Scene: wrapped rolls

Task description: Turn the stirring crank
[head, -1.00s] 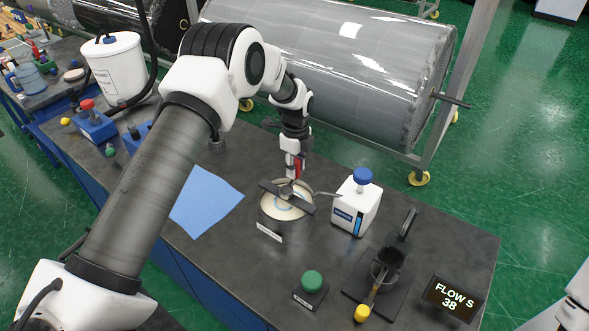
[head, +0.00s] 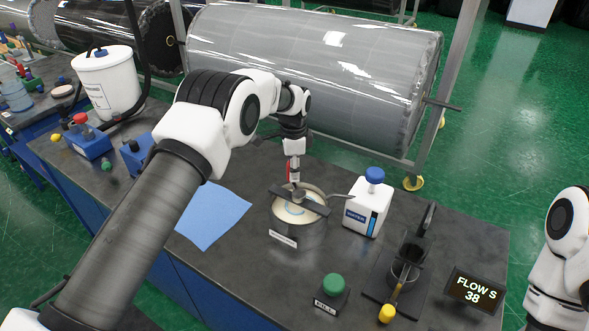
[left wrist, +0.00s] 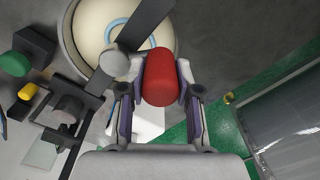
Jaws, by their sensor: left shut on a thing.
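The stirring pot (head: 284,226) is a metal pot of cream-coloured liquid with a blue ring in it. A dark bar (head: 316,206) crosses its top. The crank's red handle (head: 289,171) stands upright at the far side of the pot, and fills the middle of the left wrist view (left wrist: 160,77). My left gripper (head: 293,174) reaches down from above and is shut on the red handle, one finger at each side. A pale round hub (left wrist: 113,63) sits on the bar beside the handle. My right arm shows at the right edge; its gripper is outside the picture.
A white bottle with a blue cap (head: 367,206) stands right of the pot. A green button (head: 333,284), a cup stand (head: 405,272) and a display reading FLOW S 38 (head: 473,291) are nearer. A blue sheet (head: 213,215) lies left. A large wrapped roll (head: 310,75) is behind.

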